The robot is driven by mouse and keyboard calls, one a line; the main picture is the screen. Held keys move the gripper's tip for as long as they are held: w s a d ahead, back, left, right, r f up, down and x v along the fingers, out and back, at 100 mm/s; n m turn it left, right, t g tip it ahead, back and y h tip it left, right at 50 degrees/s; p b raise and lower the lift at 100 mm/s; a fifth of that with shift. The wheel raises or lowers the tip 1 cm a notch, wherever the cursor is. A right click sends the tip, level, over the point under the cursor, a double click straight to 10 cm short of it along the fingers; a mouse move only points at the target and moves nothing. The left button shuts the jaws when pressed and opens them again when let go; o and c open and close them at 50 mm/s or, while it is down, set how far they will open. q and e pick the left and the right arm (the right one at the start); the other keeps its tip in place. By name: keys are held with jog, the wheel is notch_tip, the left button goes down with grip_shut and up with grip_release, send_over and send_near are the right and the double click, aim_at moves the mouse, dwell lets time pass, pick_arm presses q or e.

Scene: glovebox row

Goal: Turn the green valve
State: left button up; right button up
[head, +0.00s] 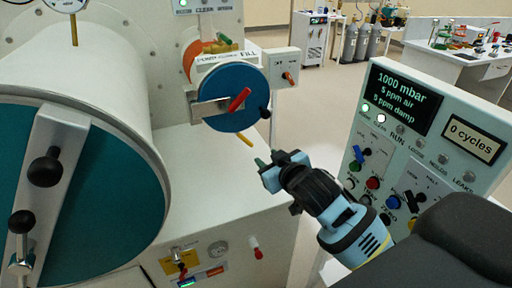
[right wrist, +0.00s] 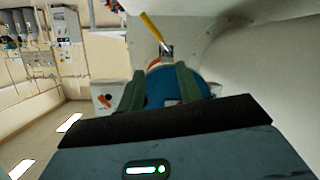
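A yellow lever (head: 246,139) sits just below this door, and also shows in the right wrist view (right wrist: 152,27). My left gripper is out of view.
A large chamber with a teal door (head: 100,190) fills the left. A control panel (head: 440,120) with coloured knobs stands at right, close to my right arm. A small box with an orange-red lever (head: 289,77) is beside the blue door. Floor is open behind.

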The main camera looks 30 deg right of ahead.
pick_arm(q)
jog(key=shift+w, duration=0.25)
